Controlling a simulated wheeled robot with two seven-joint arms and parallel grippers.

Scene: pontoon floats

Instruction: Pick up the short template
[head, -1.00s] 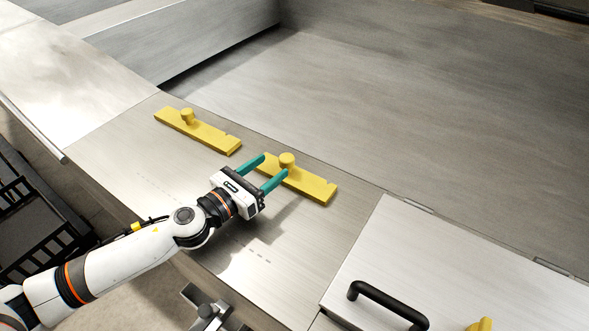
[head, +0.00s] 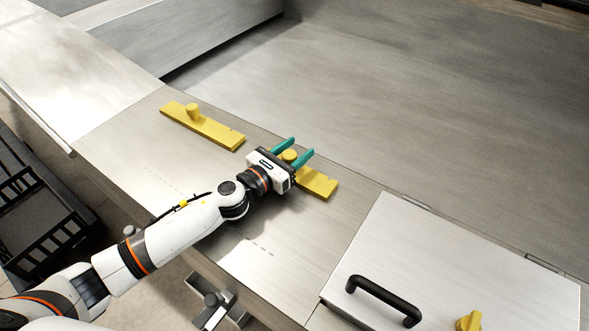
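Two yellow templates, each a flat bar with a round knob, lie on the steel counter. The near template (head: 318,184), which looks slightly the shorter, is partly covered by my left gripper (head: 295,150). The gripper's teal fingers are apart, one on each side of that template's knob (head: 290,155) as seen from the head. I cannot tell how high the fingers are above the bar. The far template (head: 215,129) lies to the upper left, clear of the gripper. My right gripper is out of view.
A deep steel basin (head: 420,110) lies beyond the counter. A steel lid with a black handle (head: 384,301) is at the lower right, with a yellow knob (head: 469,321) on it. A black rack (head: 40,215) stands at the left. The counter (head: 150,150) around the templates is bare.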

